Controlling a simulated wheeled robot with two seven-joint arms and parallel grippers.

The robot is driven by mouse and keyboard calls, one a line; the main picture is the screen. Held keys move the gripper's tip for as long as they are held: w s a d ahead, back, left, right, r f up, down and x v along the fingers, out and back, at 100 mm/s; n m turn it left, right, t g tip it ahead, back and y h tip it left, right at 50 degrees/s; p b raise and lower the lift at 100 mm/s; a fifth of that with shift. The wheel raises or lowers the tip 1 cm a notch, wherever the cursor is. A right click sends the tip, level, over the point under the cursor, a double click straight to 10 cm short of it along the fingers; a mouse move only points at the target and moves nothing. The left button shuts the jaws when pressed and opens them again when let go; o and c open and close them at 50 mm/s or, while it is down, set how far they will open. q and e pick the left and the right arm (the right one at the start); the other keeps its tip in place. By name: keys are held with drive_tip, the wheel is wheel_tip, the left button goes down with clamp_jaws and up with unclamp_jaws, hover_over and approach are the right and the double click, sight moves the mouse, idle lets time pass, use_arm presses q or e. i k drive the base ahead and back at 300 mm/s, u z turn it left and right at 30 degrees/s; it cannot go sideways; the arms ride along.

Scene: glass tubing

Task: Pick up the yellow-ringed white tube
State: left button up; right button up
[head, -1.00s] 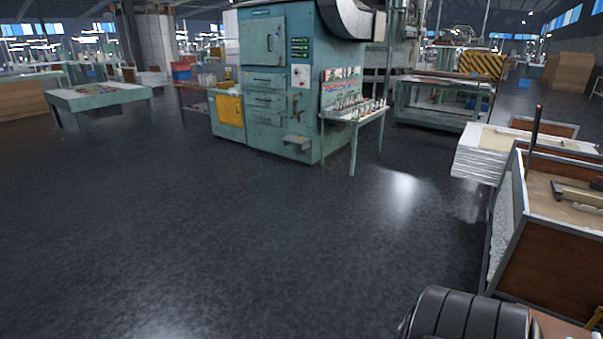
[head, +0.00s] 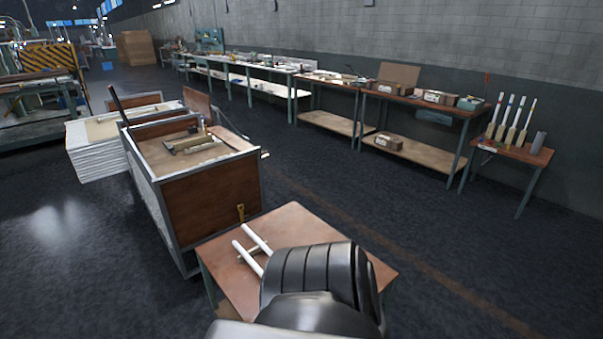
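Several slim white tubes stand upright in a row on a small brown-topped table (head: 530,152) at the right, by the wall. They carry small coloured rings near their tops. The rightmost tube (head: 526,122) seems to have a yellowish ring, but it is too small to be sure. Two more white tubes (head: 244,256) lie tilted on a support on the near brown table (head: 300,224), with no ring that I can make out. Neither of my grippers is in view.
A metal-framed wooden cart (head: 212,190) stands left of the near table, with a white stack (head: 95,158) behind it. Long workbenches (head: 400,98) with boxes line the wall. Open dark floor (head: 350,185) lies between the near table and the benches.

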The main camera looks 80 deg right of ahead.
sight(244, 254)
drive_tip(key=z, duration=0.1)
drive_tip(key=i, duration=1.15)
drive_tip(key=z, duration=2.95)
